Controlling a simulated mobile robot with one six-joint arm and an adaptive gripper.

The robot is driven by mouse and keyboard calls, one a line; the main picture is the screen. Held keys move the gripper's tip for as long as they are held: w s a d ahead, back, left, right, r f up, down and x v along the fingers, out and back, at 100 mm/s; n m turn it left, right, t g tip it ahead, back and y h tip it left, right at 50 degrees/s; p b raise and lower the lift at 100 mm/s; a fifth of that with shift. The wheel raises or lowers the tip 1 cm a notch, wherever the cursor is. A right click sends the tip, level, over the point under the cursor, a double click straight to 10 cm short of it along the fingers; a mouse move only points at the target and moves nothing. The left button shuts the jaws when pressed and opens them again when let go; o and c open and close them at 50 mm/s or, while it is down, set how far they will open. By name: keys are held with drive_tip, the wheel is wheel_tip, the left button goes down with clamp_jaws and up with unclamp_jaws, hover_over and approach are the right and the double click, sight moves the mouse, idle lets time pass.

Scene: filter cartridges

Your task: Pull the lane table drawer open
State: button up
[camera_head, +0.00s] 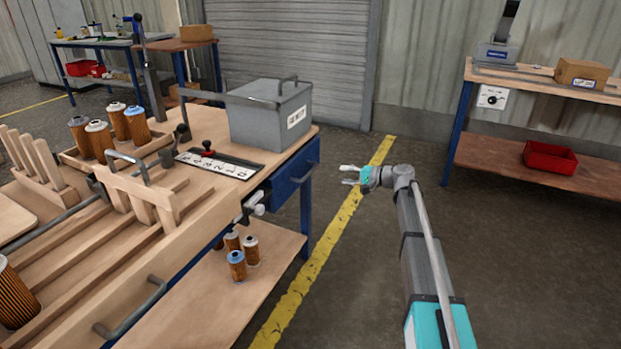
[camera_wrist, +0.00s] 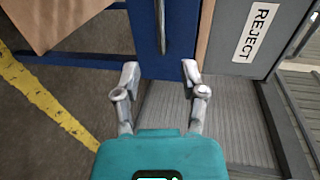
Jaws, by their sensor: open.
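The lane table drawer (camera_head: 292,176) is a blue front under the right end of the wooden lane table (camera_head: 222,192). It looks shut. A dark bar handle (camera_head: 303,173) stands out from its face. In the wrist view the blue drawer front (camera_wrist: 178,62) is ahead, with the handle (camera_wrist: 161,22) near the top middle. My gripper (camera_head: 346,175) is open and empty, to the right of the drawer, pointing left toward it with a gap between. In the wrist view the fingers (camera_wrist: 160,75) are spread, with the handle lying beyond them, roughly in line with the space between.
A grey REJECT box (camera_head: 270,115) sits on the table top above the drawer. Below, a wooden shelf (camera_head: 205,305) carries several orange filter cartridges (camera_head: 237,265). Open floor with a yellow line (camera_head: 330,240) lies right of the table. A shelf bench (camera_head: 545,165) stands at far right.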

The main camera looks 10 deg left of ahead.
sight(311, 173)
idle(0.3)
drive_tip(key=b+x, duration=0.2)
drive_tip(key=x, duration=1.2)
drive_tip(key=shift+r+b, duration=0.1)
drive_tip(key=shift+b, duration=0.3)
clamp_jaws()
